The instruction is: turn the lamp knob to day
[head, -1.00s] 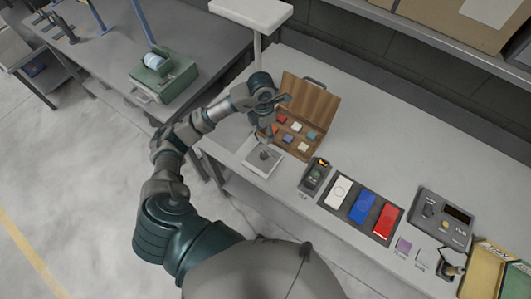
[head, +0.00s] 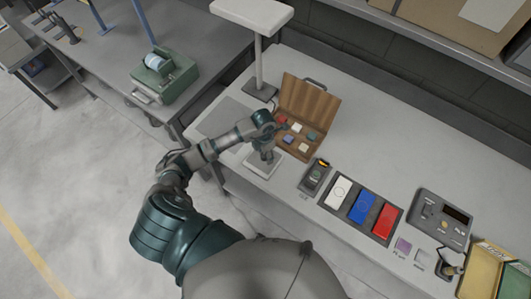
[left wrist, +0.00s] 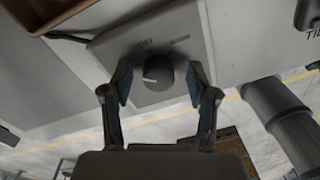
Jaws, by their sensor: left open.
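The lamp knob (left wrist: 157,72) is a dark round dial with a light pointer mark, on a pale square plate (left wrist: 190,50) in the left wrist view. Two small labels stand on the plate beside the knob; they are too blurred to read surely. My left gripper (left wrist: 160,84) is open, with one finger on each side of the knob and gaps between. In the head view my left gripper (head: 265,158) is over the plate (head: 261,171) and hides the knob. The white lamp (head: 253,14) stands on a post behind. My right gripper is not in view.
An open wooden case (head: 304,110) with several coloured blocks lies just right of my left gripper. A handheld device (head: 315,175) and a tray of white, blue and red blocks (head: 341,212) lie farther right. A dark cable (left wrist: 65,37) runs beside the plate.

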